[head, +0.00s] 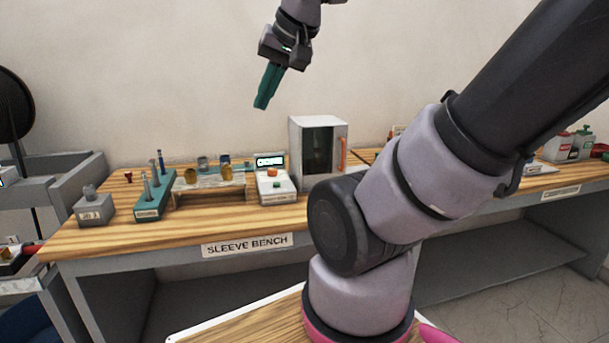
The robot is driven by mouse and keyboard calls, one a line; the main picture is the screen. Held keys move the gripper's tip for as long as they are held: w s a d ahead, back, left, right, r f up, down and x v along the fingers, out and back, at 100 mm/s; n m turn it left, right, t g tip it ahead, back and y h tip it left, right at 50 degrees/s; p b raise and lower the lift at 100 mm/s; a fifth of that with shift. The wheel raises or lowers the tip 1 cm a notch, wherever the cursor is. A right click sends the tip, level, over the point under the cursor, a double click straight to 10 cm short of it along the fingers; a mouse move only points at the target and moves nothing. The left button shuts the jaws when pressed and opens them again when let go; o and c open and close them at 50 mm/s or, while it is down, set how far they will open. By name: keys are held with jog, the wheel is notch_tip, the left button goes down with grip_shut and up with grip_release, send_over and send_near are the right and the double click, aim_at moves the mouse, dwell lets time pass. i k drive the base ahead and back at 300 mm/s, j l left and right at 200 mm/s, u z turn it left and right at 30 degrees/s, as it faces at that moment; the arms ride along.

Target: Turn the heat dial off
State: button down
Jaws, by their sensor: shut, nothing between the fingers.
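A small white control box (278,190) with a lit display (270,161) stands on the bench labelled SLEEVE BENCH. An orange knob (272,172) sits on its top, which looks like the heat dial; its setting is too small to read. My gripper (262,104) has teal fingers, is shut and empty, and hangs in the air well above the bench, above the box in the picture. It touches nothing.
A white cabinet (299,150) with a dark window and orange handle stands right of the box. A low stand (210,181) with several small parts and a green tool rack (154,203) stand left. My arm hides part of the bench's right side.

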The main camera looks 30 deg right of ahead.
aim_at(272, 171)
jog(key=i+l, duration=0.2)
jog(key=i, duration=0.25)
jog(key=i+l, duration=0.2)
jog(key=i, duration=0.25)
